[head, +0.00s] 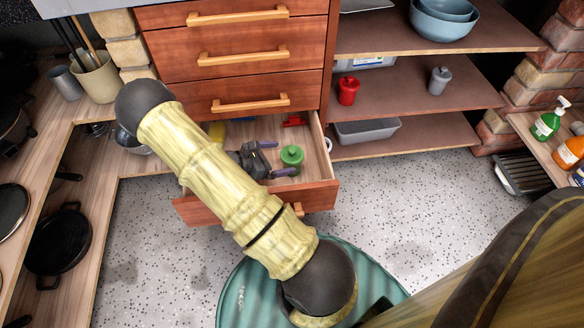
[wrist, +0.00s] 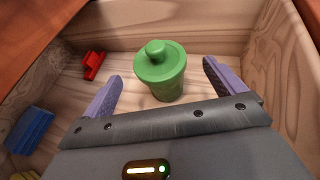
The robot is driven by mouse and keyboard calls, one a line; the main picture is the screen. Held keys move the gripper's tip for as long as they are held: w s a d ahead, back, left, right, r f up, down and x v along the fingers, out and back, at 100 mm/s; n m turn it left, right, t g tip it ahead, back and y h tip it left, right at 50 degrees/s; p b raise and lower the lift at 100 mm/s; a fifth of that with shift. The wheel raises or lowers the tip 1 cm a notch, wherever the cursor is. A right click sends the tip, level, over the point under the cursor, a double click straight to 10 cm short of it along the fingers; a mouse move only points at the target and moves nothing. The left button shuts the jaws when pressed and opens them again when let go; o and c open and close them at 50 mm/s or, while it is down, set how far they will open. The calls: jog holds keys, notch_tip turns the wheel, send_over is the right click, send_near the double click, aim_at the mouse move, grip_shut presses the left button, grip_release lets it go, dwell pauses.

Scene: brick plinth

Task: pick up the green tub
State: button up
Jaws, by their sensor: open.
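The green tub (head: 292,156) stands upright in the open bottom drawer (head: 322,186), with a round lid and a knob on top. In the wrist view the tub (wrist: 160,72) is ahead of my gripper, between the lines of its two fingers and slightly beyond their tips. My gripper (wrist: 160,82) is open and empty, with purple finger pads on either side. In the head view my gripper (head: 272,159) reaches into the drawer from the left, its fingers close to the tub. I cannot tell whether a finger touches it.
A red object (wrist: 93,65) and a blue object (wrist: 30,130) lie in the drawer to the left in the wrist view. Drawer walls (wrist: 268,50) surround the tub. Closed drawers (head: 240,55) are above. A shelf (head: 400,95) at the right holds a red container (head: 348,90).

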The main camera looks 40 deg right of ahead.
aim_at(295, 156)
jog(key=shift+s+d+f, duration=0.1)
jog(key=shift+d+f, duration=0.15)
jog(key=shift+d, duration=0.4)
jog(key=shift+f, duration=0.1)
jog(key=b+x, duration=0.4)
jog(key=shift+f, duration=0.25)
jog(key=shift+s+d+b, duration=0.1)
jog(key=shift+d+b, duration=0.25)
jog(key=shift+d, duration=0.15)
jog(key=c, duration=1.1)
